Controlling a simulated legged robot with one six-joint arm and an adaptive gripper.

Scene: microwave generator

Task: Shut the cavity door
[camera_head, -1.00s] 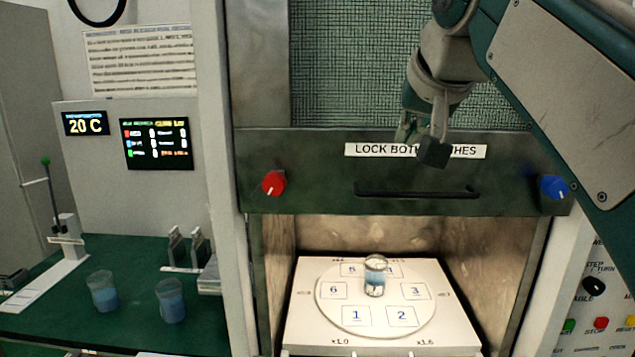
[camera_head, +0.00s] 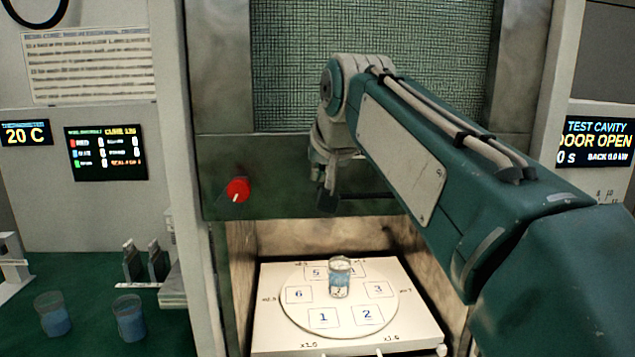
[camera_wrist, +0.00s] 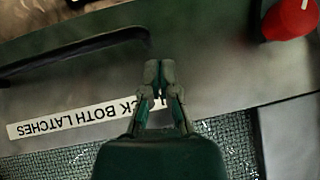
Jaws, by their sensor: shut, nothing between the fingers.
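The cavity door (camera_head: 262,165) is a dark green sliding panel with a mesh window, raised above the open cavity (camera_head: 300,238). Its red latch knob (camera_head: 237,190) shows at the left and also in the wrist view (camera_wrist: 290,18). My gripper (camera_head: 328,200) is shut and empty, in front of the door's lower panel. In the wrist view, its closed tips (camera_wrist: 158,68) lie over the panel beside the handle; contact cannot be told.
A white platform (camera_head: 420,325) with a numbered turntable (camera_head: 300,312) lies in the cavity, with a beaker of blue liquid (camera_head: 340,280) on it. Two more beakers (camera_head: 52,313) (camera_head: 129,318) stand on the green bench at left. A display (camera_head: 598,142) reads "DOOR OPEN".

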